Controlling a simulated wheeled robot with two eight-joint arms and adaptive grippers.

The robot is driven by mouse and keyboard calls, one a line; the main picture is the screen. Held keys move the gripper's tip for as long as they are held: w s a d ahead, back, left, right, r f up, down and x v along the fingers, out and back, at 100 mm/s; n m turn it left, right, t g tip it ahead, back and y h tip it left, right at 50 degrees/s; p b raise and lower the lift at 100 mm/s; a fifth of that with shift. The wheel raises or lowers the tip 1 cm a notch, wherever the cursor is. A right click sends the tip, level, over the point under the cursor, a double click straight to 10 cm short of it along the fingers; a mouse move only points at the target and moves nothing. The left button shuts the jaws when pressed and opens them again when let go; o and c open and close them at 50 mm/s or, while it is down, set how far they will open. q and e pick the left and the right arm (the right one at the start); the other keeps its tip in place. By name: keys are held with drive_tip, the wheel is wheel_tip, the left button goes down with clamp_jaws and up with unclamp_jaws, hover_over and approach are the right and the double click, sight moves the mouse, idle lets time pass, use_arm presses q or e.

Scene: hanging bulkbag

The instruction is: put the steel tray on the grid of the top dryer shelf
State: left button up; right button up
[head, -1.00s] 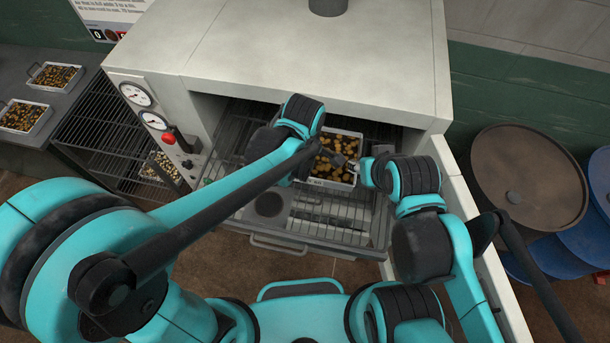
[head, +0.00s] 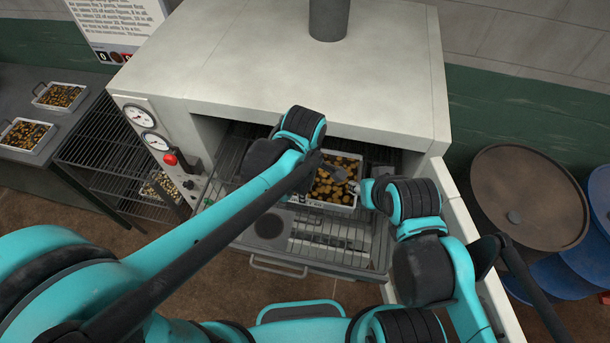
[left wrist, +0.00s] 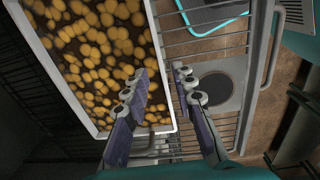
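The steel tray (head: 328,207), a pale-rimmed rectangular pan full of round yellow-brown pieces, is over the wire grid (head: 330,252) of the pulled-out dryer shelf. Whether it rests fully on the grid is unclear. My left gripper (head: 326,168) is at the tray's left part, partly hidden by its arm. In the left wrist view, the left gripper (left wrist: 160,72) is open, one finger above the pieces and one outside the tray wall (left wrist: 161,60), with a gap visible between them. My right gripper (head: 358,187) is at the tray's right edge; its fingers are too small to read.
The dryer housing (head: 290,70) overhangs the shelf's back. Its open door (head: 472,225) stands at the right. Two similar trays sit on the side table (head: 80,125) at the left, beside a wire rack (head: 115,160). Drums (head: 528,195) stand at the right.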

use_arm(q)
wheel_tip(320, 180, up, 9)
drive_tip(key=shift+s, duration=0.25)
drive_tip(key=s+a+f+m+t, duration=0.1)
drive_tip(key=a+m+t, duration=0.2)
drive_tip(key=a+m, duration=0.4)
drive_tip(key=s+a+f+m+t, duration=0.1)
drive_tip(key=a+m, duration=0.6)
drive_tip(key=a, duration=0.8)
drive_tip(key=shift+s+f+t, duration=0.3)
drive_tip(key=shift+s+t, duration=0.25)
drive_tip(key=shift+t, duration=0.75)
